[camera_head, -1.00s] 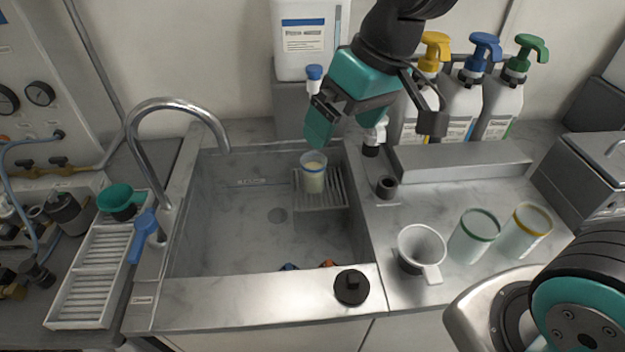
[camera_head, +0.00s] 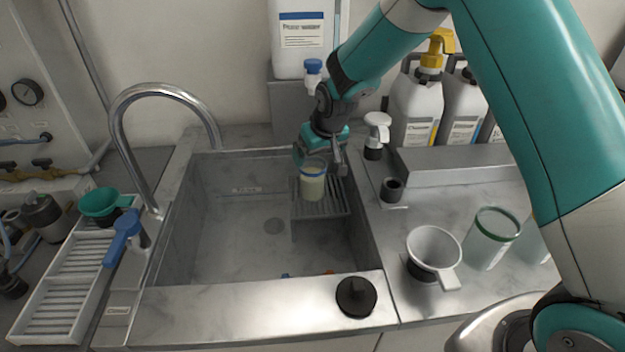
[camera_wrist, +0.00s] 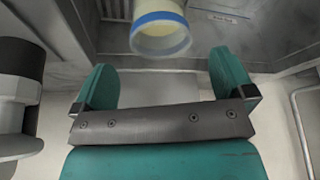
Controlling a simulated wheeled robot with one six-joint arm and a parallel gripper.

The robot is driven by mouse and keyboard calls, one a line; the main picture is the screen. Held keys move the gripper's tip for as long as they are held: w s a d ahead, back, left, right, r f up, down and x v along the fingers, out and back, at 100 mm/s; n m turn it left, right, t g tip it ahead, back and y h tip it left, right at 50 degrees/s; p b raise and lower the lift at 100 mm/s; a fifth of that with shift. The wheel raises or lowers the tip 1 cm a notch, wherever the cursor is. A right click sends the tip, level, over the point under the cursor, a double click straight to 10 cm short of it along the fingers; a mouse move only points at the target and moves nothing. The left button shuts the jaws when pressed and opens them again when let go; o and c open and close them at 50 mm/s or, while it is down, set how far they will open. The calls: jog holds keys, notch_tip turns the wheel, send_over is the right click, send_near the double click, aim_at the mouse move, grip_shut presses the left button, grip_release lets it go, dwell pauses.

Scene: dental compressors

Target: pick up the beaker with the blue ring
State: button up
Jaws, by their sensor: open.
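The beaker with the blue ring (camera_head: 313,183) stands upright on a ribbed rack inside the sink and holds something pale yellow. It also shows at the top of the wrist view (camera_wrist: 160,32), its blue-ringed rim facing the camera, beyond the fingertips. My gripper (camera_head: 320,160) is at the back right of the sink, just behind the beaker in the head view. In the wrist view its two teal fingers (camera_wrist: 165,75) are wide apart with nothing between them. Whether a finger touches the beaker cannot be told.
The ribbed rack (camera_head: 322,208) sits in the sink (camera_head: 235,225). A faucet (camera_head: 165,90) arches at its left. On the right counter are a white handled cup (camera_head: 434,250), a green-ringed beaker (camera_head: 491,238) and a dark holder (camera_head: 392,189). Pump bottles (camera_head: 415,105) stand behind.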

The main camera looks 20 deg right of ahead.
aim_at(312, 167)
jog(key=shift+p+x, duration=0.7)
jog(key=shift+x, duration=2.85)
jog(key=c, duration=1.2)
jog(key=shift+r, duration=0.1)
